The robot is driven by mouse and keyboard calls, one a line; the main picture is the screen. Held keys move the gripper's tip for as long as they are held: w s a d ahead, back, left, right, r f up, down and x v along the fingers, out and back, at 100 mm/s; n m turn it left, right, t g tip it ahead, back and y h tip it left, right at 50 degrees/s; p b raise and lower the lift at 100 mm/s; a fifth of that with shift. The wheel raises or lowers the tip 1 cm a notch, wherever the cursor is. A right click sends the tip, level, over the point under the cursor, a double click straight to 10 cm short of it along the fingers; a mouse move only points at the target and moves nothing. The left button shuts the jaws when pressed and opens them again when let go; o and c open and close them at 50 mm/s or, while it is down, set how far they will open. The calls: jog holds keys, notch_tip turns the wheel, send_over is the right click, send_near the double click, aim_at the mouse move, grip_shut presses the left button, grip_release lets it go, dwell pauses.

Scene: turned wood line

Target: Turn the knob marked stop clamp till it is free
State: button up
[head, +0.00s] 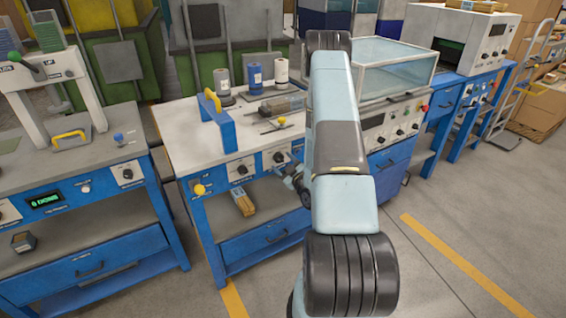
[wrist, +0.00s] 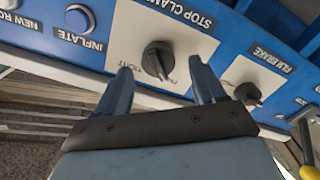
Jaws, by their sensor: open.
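The stop clamp knob (wrist: 158,60) is a dark round knob on a white plate in the blue panel, with "STOP CLAMP" lettered beside it. In the head view my gripper (head: 291,177) is at the front panel of the middle bench, close to the knob (head: 279,157), partly beside my arm.
The film brake knob (wrist: 247,93) is close beside one finger, and the inflate button (wrist: 78,18) is on the other side. A yellow knob (head: 200,189) projects from the panel. A shelf lies below.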

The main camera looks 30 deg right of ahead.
jog(key=s, duration=1.2)
jog(key=shift+d, duration=0.25)
jog(key=w+a+r+m+g+h, duration=0.1)
jog(key=w+a+r+g, duration=0.15)
jog(key=r, duration=0.55)
jog(key=w+a+r+g, duration=0.1)
jog(key=w+r+g, duration=0.15)
jog(key=r, duration=0.45)
jog(key=w+a+r+m+g+h, duration=0.1)
jog(key=w+a+r+g, duration=0.15)
jog(key=r, duration=0.55)
jog(key=s+a+r+m+g, duration=0.1)
jog(key=s+a+r, duration=0.3)
jog(key=s, duration=0.5)
jog(key=s+a+r+m+g+y, duration=0.1)
jog(key=s+a+r+m+g, duration=0.1)
jog(key=s+a+r, duration=0.3)
jog(key=s+a+r+m+g, duration=0.2)
jog(key=s+a+r, duration=0.2)
jog(key=s+r, duration=0.4)
jog(key=s, duration=0.5)
jog(key=shift+s+a, duration=0.3)
jog(key=shift+a, duration=0.05)
jog(key=shift+c, duration=0.2)
